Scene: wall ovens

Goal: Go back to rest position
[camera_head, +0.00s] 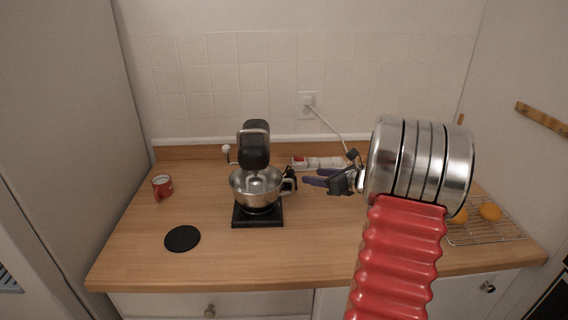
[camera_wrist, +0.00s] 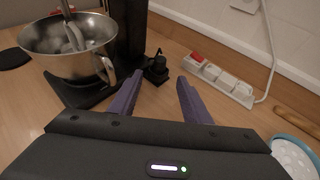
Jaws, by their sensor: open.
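My gripper (camera_head: 317,178) reaches in from the right on my red and silver arm. It is above the counter, to the right of the stand mixer (camera_head: 255,150). In the wrist view its two purple fingers (camera_wrist: 156,98) are spread apart with nothing between them. The mixer's head looks raised, and its steel bowl (camera_head: 257,186) sits on the black base. The bowl (camera_wrist: 75,50) also shows in the wrist view, at the upper left, apart from the fingers.
A power strip (camera_head: 318,163) with a red switch lies at the back, its cord running to a wall outlet (camera_head: 307,99). A red mug (camera_head: 162,187) and a black round mat (camera_head: 182,238) are at left. Oranges (camera_head: 490,211) sit on a wire rack (camera_head: 484,234) at right. The front middle counter is clear.

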